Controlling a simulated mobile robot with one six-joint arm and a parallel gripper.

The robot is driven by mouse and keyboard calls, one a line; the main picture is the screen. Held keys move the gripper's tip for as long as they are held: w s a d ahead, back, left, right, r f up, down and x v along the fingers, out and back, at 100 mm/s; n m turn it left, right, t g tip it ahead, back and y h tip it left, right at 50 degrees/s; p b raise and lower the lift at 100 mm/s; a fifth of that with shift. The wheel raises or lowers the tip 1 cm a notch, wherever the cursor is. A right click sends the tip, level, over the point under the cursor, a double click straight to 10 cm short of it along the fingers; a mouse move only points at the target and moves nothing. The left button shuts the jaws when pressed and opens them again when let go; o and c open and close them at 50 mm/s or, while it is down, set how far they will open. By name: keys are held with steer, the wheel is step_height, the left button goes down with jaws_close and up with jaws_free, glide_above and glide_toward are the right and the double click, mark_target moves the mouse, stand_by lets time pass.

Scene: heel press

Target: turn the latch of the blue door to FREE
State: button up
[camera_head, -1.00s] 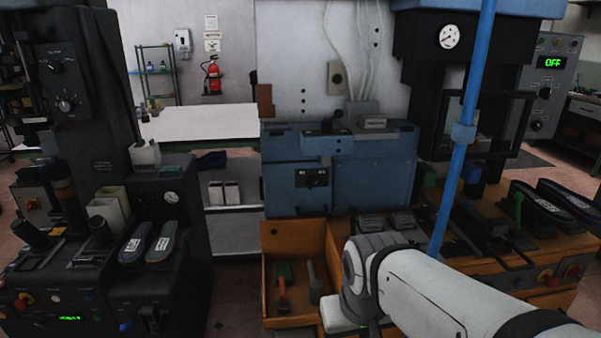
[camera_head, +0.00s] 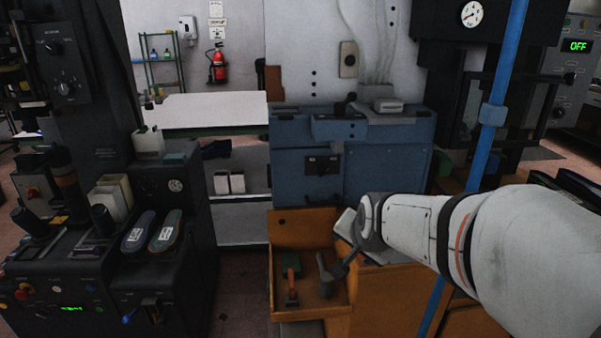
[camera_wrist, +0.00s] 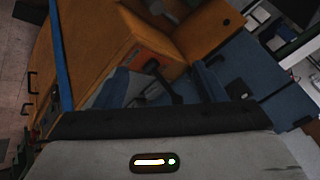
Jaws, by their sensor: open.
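The blue cabinet (camera_head: 390,165) stands beyond my arm in the head view. The blue door (camera_head: 290,178) is its left front panel and looks shut. The latch (camera_head: 322,165) is a small black plate with a knob on the door's upper part; its marking is too small to read. My gripper (camera_wrist: 162,82) is open, its bluish fingers apart near the lower middle of the wrist view. In the head view it is low and right of the door, over the orange bench, apart from the latch. Nothing shows held between the fingers.
An orange open tray (camera_head: 274,285) below the door holds a red-handled tool (camera_head: 292,282) and a grey tool (camera_head: 325,278). A blue pole (camera_head: 492,110) stands upright at right, close to my arm. A dark machine (camera_head: 165,210) stands at left. The space before the door looks clear.

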steer(key=w+f+m+t+b, duration=0.1)
steer(key=w+m+t+b, duration=0.2)
steer(key=w+m+t, duration=0.75)
steer(key=m+b, duration=0.3)
steer(key=m, duration=0.5)
glide_toward(324, 170)
steer(key=w+f, duration=0.1)
steer(key=w, duration=0.5)
steer(key=w+p, duration=0.1)
steer(key=w, duration=0.2)
steer(key=shift+d+f, duration=0.15)
steer(key=shift+d, duration=0.15)
steer(key=shift+c, duration=0.4)
